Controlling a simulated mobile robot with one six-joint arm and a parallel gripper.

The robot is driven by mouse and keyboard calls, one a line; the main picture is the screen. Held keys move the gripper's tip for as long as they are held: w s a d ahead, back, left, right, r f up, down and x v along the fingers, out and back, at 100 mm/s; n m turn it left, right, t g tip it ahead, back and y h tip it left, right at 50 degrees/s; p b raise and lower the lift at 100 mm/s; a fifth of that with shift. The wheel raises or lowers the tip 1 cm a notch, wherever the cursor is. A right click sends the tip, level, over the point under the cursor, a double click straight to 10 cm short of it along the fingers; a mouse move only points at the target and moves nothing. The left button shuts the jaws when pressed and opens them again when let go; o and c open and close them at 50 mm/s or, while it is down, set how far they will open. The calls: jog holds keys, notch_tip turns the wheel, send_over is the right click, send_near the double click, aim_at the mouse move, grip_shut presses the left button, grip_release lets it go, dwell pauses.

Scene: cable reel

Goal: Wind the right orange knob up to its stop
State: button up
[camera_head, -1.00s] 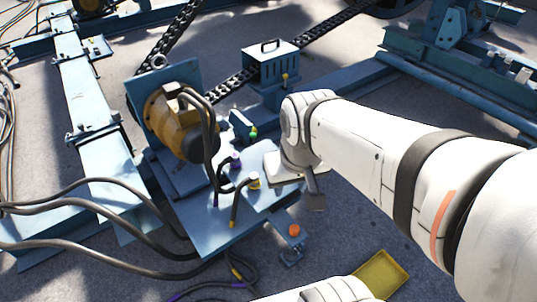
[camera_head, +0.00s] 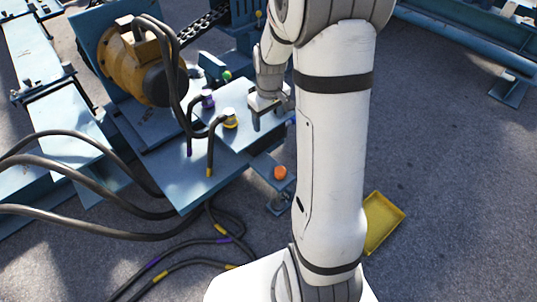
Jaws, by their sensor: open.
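One orange knob (camera_head: 280,172) shows on a small blue bracket at the front right corner of the blue machine plate (camera_head: 185,187). No second orange knob shows. My gripper (camera_head: 271,112) is open, with its fingers pointing down over the right part of the plate. It is above and slightly left of the orange knob in the picture, clearly apart from it. Nothing shows between the fingers. My white arm hides what lies just right of the knob.
A yellow-marked connector (camera_head: 230,119), a purple one (camera_head: 207,99) and a green knob (camera_head: 227,76) stand on the plate near my gripper. A yellow-brown motor (camera_head: 140,65) stands behind them. Black cables (camera_head: 60,140) run left. A yellow tray (camera_head: 382,222) lies on open floor.

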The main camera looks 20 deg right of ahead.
jog(key=n+g+b, duration=0.1)
jog(key=n+b, duration=0.1)
jog(key=b, duration=0.8)
send_over(280, 170)
notch_tip(280, 170, down, 31)
jog(key=shift+s+f, duration=0.1)
notch_tip(280, 170, down, 8)
jog(key=b, duration=0.3)
jog(key=shift+r, duration=0.2)
